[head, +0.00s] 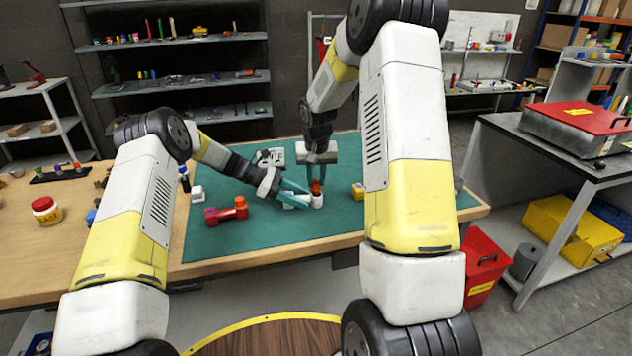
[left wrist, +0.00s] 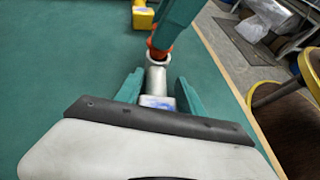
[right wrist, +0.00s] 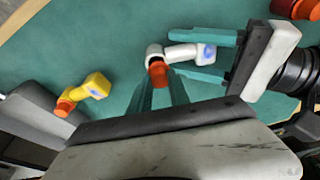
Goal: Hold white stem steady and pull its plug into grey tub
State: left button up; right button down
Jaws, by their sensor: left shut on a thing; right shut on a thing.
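The white stem (head: 317,201) is a short elbow pipe on the green mat. My left gripper (head: 300,194) is shut on its body from the side; the stem also shows between the fingers in the left wrist view (left wrist: 156,82). The orange plug (right wrist: 158,74) is at the stem's upturned mouth. My right gripper (right wrist: 161,85) comes from above and is shut on the plug. How far the plug sits in the mouth cannot be told. A grey box-like shape (right wrist: 38,104) at the left of the right wrist view may be the grey tub; it is partly cut off.
A yellow stem (right wrist: 92,88) with an orange plug lies close by. A red stem (head: 228,212) lies left on the green mat (head: 300,238). A small white piece (head: 197,193) is at the mat's left side. My right arm hides part of the bench.

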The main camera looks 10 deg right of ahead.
aim_at(316, 182)
jog(key=shift+r, duration=1.85)
pick_arm(q)
jog(key=o, duration=1.1)
jog(key=shift+c, duration=0.2)
jog(key=v, duration=1.2)
jog(key=shift+f, duration=0.1)
